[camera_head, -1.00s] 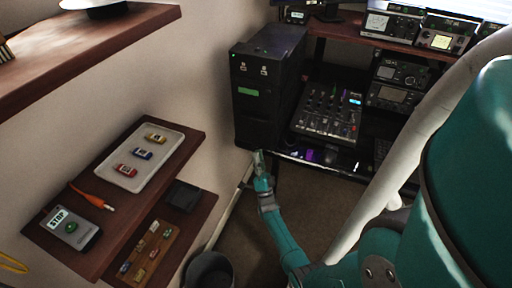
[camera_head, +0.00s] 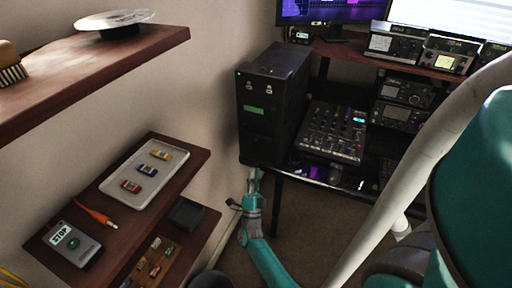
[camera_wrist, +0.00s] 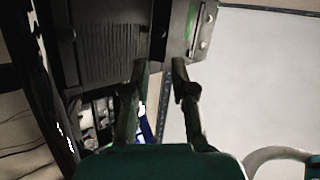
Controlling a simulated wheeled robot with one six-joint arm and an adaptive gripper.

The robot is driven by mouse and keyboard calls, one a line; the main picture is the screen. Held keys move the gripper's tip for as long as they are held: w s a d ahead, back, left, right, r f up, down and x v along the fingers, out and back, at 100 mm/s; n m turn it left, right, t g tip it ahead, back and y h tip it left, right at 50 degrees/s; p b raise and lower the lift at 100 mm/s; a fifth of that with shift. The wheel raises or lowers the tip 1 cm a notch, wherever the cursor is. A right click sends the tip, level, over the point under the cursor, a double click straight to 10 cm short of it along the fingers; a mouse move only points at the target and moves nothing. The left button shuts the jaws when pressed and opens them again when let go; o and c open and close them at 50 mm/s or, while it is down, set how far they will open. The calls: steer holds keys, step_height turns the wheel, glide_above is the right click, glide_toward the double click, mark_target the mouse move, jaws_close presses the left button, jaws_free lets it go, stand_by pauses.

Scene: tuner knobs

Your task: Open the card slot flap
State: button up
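A black tower unit (camera_head: 262,135) stands on the dark desk at centre. Its front has a green label (camera_head: 254,110) and two small light fittings above it. I cannot make out the card slot flap for certain. In the wrist view, the tower's dark face (camera_wrist: 105,35) fills the upper left, with a green strip (camera_wrist: 190,20) and small round fittings beside it. My gripper (camera_head: 254,176) is just below the tower's lower front edge in the head view. In the wrist view its fingers (camera_wrist: 160,68) are apart with nothing between them. Contact with the tower cannot be told.
A mixer (camera_head: 334,132) sits right of the tower, with radios (camera_head: 404,104) beyond. At left, a wooden shelf holds a white tray (camera_head: 118,201) of small coloured cars and a STOP device (camera_head: 72,244). An upper shelf (camera_head: 90,55) juts from the wall.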

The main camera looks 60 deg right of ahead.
steer(key=x, duration=1)
steer(key=shift+w+d+r, duration=0.2)
steer(key=shift+d+r, duration=0.05)
